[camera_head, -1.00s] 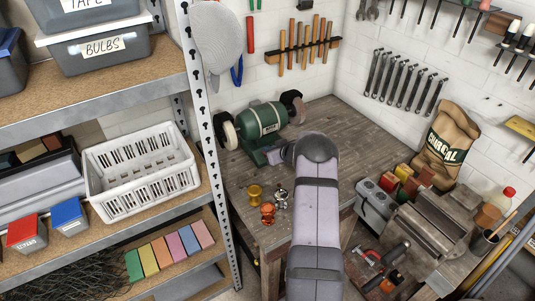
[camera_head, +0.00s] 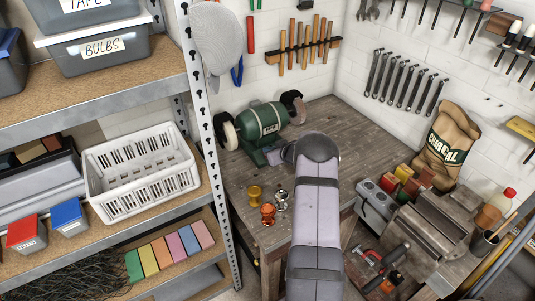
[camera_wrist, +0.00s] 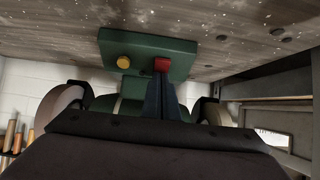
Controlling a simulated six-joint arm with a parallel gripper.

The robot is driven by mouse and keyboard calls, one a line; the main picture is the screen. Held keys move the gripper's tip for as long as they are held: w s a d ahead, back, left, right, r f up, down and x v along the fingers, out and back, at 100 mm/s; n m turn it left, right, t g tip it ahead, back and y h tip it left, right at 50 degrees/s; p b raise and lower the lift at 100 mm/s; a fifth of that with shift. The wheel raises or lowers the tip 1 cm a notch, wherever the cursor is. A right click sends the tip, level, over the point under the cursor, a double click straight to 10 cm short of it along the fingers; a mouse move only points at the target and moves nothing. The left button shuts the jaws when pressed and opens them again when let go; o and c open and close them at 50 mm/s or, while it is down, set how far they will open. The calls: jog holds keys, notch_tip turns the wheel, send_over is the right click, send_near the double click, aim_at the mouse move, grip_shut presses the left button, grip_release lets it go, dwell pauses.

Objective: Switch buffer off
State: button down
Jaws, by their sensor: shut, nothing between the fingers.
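The buffer is a green bench grinder (camera_head: 262,121) with a pale wheel at its left and a dark wheel at its right, standing on the back of the wooden bench. In the wrist view its green base (camera_wrist: 140,48) shows upside down, with a yellow button (camera_wrist: 124,62) and a red button (camera_wrist: 162,64). My gripper (camera_wrist: 162,82) is shut and empty. Its fingertips overlap the lower edge of the red button in that view; I cannot tell whether they touch it. In the head view my arm hides most of the gripper and both buttons.
Small gold (camera_head: 254,193), orange (camera_head: 267,214) and silver (camera_head: 281,199) pieces stand on the bench left of my arm. A metal vise (camera_head: 432,226) and a charcoal bag (camera_head: 447,144) are at the right. A shelf post (camera_head: 208,130) rises at the left.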

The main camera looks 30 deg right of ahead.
jog(key=shift+p+v, duration=0.8)
jog(key=shift+v, duration=0.75)
jog(key=shift+p+v, duration=0.85)
jog(key=shift+v, duration=0.85)
jog(key=s+a+r+g+h, duration=0.2)
jog(key=a+r, duration=0.3)
jog(key=a, duration=0.1)
jog(key=s+a+r+g+y+b, duration=0.1)
jog(key=s+a+g, duration=0.3)
jog(key=s+a, duration=0.8)
jog(key=s+a+r+g+y+b, duration=0.1)
jog(key=s+a+g, duration=0.4)
jog(key=s+a, duration=0.7)
jog(key=s, duration=0.7)
jog(key=shift+s+a, duration=0.25)
jog(key=shift+r, duration=0.15)
